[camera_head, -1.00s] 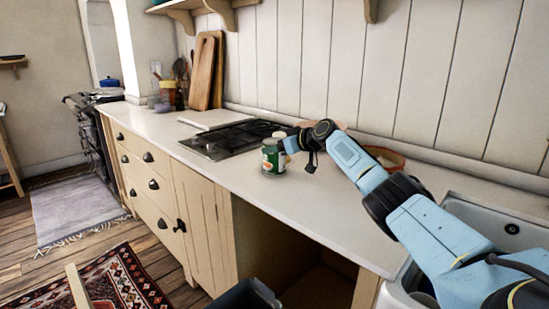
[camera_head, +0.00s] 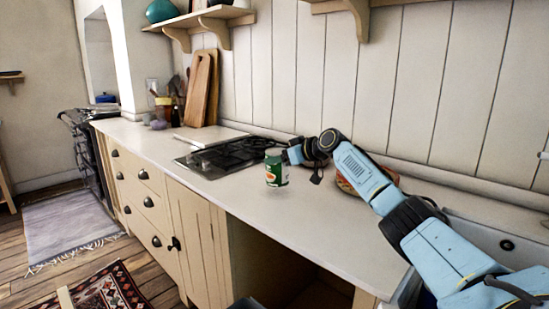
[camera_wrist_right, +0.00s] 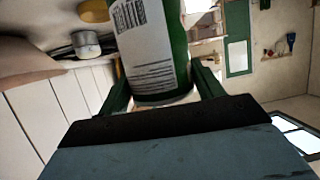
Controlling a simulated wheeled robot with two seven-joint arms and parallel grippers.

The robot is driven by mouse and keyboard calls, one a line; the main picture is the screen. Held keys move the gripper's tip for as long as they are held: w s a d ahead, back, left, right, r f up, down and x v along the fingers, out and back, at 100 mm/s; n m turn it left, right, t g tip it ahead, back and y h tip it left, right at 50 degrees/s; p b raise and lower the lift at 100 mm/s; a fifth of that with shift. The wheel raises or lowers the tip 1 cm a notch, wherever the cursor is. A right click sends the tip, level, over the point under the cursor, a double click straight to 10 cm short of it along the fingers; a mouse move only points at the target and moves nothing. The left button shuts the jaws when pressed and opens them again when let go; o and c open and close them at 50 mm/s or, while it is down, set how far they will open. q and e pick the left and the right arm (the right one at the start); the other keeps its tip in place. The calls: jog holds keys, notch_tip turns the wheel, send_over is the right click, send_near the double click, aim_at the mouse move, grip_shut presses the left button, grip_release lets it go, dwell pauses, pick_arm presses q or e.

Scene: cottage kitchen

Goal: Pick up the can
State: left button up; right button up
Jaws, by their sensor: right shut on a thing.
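The can (camera_head: 277,172) is green with a pale label and a small red-orange picture. It is upright over the counter, to the right of the hob. My right gripper (camera_head: 286,157) reaches it from behind and the right and is shut on it. In the right wrist view the can (camera_wrist_right: 152,55) sits between the two green fingers, with a barcode and text facing the camera and its top end cut off. Its base looks slightly clear of the counter, but the gap is hard to judge. My left gripper is not in view.
The white counter (camera_head: 240,205) is clear in front of the can. The black hob (camera_head: 225,158) lies to its left, with cutting boards (camera_head: 203,90) against the wall beyond. A bowl (camera_head: 345,185) is partly hidden behind my right arm. The sink (camera_head: 490,240) is at right.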

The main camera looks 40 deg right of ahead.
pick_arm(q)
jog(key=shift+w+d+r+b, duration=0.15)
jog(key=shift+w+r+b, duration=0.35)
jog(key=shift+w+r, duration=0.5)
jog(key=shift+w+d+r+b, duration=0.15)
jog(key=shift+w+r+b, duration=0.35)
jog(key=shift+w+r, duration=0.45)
pick_arm(e)
jog(key=s+d, duration=0.2)
jog(key=s, duration=1.2)
jog(key=shift+s+d, duration=0.15)
jog(key=shift+s, duration=0.2)
jog(key=shift+r, duration=0.1)
